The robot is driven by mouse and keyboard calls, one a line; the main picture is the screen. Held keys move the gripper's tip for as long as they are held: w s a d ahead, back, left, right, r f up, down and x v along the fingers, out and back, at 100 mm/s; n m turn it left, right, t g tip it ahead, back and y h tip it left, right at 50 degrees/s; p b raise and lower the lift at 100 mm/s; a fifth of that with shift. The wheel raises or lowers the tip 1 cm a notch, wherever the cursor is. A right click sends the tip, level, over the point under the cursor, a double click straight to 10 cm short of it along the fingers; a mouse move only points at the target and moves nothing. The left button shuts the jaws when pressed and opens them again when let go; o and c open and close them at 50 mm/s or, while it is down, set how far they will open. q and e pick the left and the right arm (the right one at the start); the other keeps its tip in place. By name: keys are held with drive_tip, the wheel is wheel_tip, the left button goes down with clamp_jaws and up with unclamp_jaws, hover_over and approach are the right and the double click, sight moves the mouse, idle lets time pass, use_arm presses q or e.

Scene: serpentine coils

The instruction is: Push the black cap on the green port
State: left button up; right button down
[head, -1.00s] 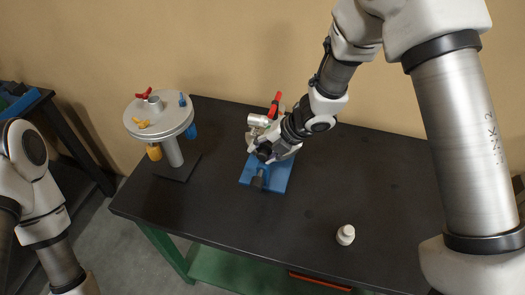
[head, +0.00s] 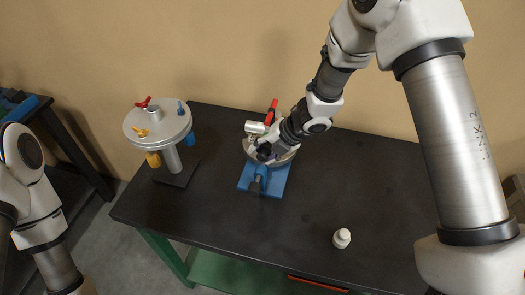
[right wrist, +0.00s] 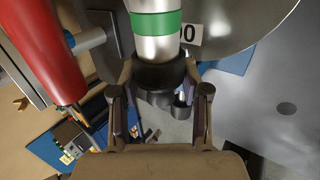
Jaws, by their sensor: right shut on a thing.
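The green port shows in the right wrist view as a silver tube with a green band (right wrist: 154,23), coming down from the top. The black cap (right wrist: 160,76) is at the tube's lower end, in line with it. I cannot tell how far it sits over the end. My right gripper (right wrist: 158,98) has one finger on each side of the cap and is shut on it. In the head view my right gripper (head: 274,151) is at the front of the device on the blue base (head: 276,185), partly hiding it. My left gripper is out of view.
A red handle (right wrist: 45,50) is close by on the left in the right wrist view. A round grey stand (head: 158,126) with coloured knobs is to the left on the black table (head: 220,215). A white bottle (head: 341,238) stands at front right. The table's right part is clear.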

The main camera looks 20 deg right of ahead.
drive_tip(key=c, duration=0.7)
unclamp_jaws()
drive_tip(key=shift+w, duration=0.1)
drive_tip(key=shift+o, duration=1.1)
drive_tip(key=shift+w, duration=0.1)
drive_tip(key=v, duration=1.2)
drive_tip(key=shift+d+f, duration=0.1)
